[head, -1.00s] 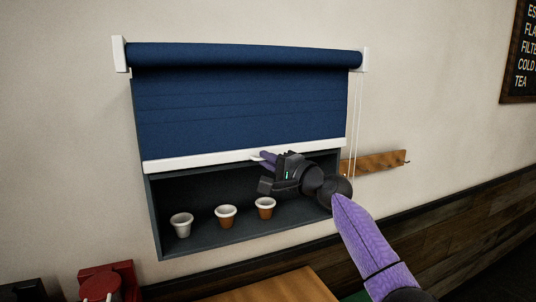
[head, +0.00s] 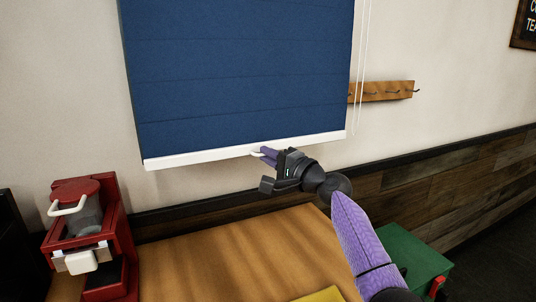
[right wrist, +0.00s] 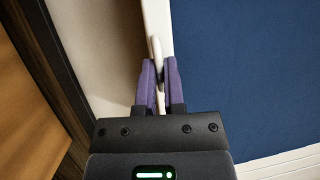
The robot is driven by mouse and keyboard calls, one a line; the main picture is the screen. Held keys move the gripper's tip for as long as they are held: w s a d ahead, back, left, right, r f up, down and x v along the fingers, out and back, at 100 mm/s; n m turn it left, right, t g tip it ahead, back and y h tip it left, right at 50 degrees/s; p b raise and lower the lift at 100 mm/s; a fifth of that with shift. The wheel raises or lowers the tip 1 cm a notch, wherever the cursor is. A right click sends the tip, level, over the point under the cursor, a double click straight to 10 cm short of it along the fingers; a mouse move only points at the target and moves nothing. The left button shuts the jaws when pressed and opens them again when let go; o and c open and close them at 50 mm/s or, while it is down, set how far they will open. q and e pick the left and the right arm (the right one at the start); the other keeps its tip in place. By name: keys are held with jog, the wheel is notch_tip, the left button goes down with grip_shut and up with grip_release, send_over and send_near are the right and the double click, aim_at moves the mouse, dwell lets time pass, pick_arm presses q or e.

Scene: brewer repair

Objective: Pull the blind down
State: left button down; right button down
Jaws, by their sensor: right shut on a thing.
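The blue blind (head: 235,70) hangs on the wall, and its white bottom bar (head: 200,158) is low, just above the wooden counter. The cubby and cups are hidden behind the cloth. My right gripper (head: 262,153) is at the bar, right of its middle, shut on a small white pull tab (head: 256,151). In the right wrist view the purple fingers (right wrist: 160,80) close around the white tab (right wrist: 155,50), with the bar (right wrist: 158,18) beside it and the blue cloth (right wrist: 240,70) to the right. My left gripper is not in view.
A red brewer (head: 92,240) stands on the wooden counter (head: 230,250) at the left. A wooden peg rail (head: 385,91) is on the wall at the right, near the blind's thin cords (head: 361,70). A green box (head: 415,262) is at lower right.

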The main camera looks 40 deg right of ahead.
jog(key=shift+a+f, duration=0.1)
jog(key=shift+f, duration=0.25)
jog(key=c, duration=0.7)
grip_release()
jog(key=shift+r, duration=0.1)
jog(key=shift+s, duration=0.1)
jog(key=s, duration=0.6)
jog(key=s+d+f, duration=0.1)
jog(key=s, duration=0.2)
jog(key=shift+s+f, duration=0.1)
jog(key=shift+s, duration=0.25)
